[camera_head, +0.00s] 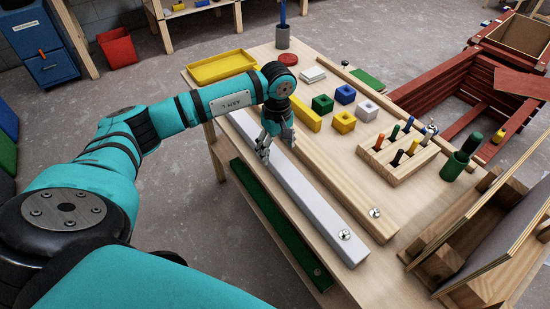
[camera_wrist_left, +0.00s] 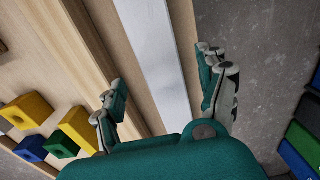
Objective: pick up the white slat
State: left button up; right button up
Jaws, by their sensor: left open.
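The white slat (camera_head: 308,200) lies flat along the near-left edge of the wooden table, with a round metal fitting at its near end. In the left wrist view the white slat (camera_wrist_left: 157,55) runs lengthwise between my spread fingers. My left gripper (camera_head: 277,146) is open over the slat's far half and hides part of it. In the left wrist view my left gripper (camera_wrist_left: 165,90) has one finger on each side of the slat and holds nothing. I cannot tell whether the fingers touch it. My right gripper is not in view.
Coloured blocks (camera_head: 344,122) and a peg rack (camera_head: 398,158) stand to the right. A green slat (camera_head: 270,215) lies lower, beside the table. Floor is free at left.

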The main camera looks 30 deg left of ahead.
aim_at(275, 156)
pick_arm(q)
jog(key=shift+a+f, duration=0.1)
jog(key=shift+f, duration=0.4)
jog(key=f, duration=0.1)
jog(key=f+p, duration=0.1)
jog(key=f, duration=0.1)
jog(key=shift+a+f, duration=0.3)
jog(key=shift+f, duration=0.05)
jog(key=shift+w+f, duration=0.1)
jog(key=shift+f, duration=0.35)
grip_shut()
jog(key=shift+r, duration=0.1)
